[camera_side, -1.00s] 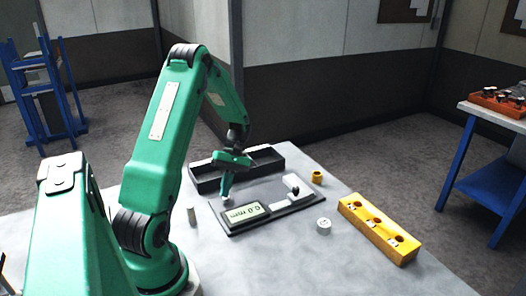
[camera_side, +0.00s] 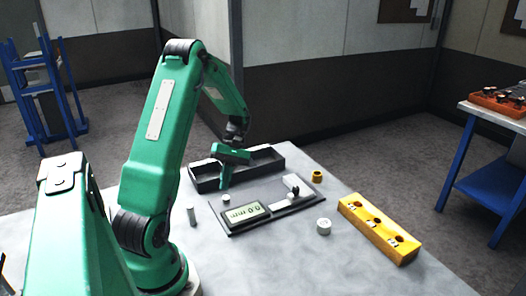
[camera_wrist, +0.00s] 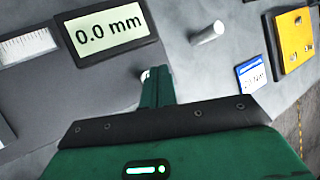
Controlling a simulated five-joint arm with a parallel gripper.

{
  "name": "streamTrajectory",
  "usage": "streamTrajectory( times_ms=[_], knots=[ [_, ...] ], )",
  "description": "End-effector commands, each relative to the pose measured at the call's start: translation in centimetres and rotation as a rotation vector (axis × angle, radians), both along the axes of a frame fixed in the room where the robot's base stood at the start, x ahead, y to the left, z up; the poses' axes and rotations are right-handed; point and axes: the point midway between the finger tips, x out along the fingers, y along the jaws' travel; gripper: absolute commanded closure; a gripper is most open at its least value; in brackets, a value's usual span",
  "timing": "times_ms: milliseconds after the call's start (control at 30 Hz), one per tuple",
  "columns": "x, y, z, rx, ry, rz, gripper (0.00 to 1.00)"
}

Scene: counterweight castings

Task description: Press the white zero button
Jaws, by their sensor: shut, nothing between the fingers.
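The gauge (camera_side: 285,203) is a dark flat plate with a lit display (camera_side: 246,212) that reads 0.0 mm; the display also shows in the wrist view (camera_wrist: 107,34). The white zero button (camera_side: 226,198) is a small round knob at the gauge's left end. In the wrist view the button (camera_wrist: 145,74) is mostly hidden behind my fingers. My gripper (camera_side: 223,187) is shut and empty, pointing down. Its tip is just above and slightly left of the button in the side view, with a small gap showing. It also shows in the wrist view (camera_wrist: 156,70).
A black tray (camera_side: 207,186) lies behind the gauge. A grey pin (camera_side: 191,215) stands to its left. The table's front is clear.

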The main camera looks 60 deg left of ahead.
Motion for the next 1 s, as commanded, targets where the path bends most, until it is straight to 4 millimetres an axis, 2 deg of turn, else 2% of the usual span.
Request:
streamTrajectory(
  times_ms=[500, 1000],
  knots=[
    [0.0, 0.0, 3.3, 0.001, -0.001, 0.0, 1.0],
    [0.0, 0.0, 3.4, 0.0, 0.0, 0.0, 1.0]
  ],
)
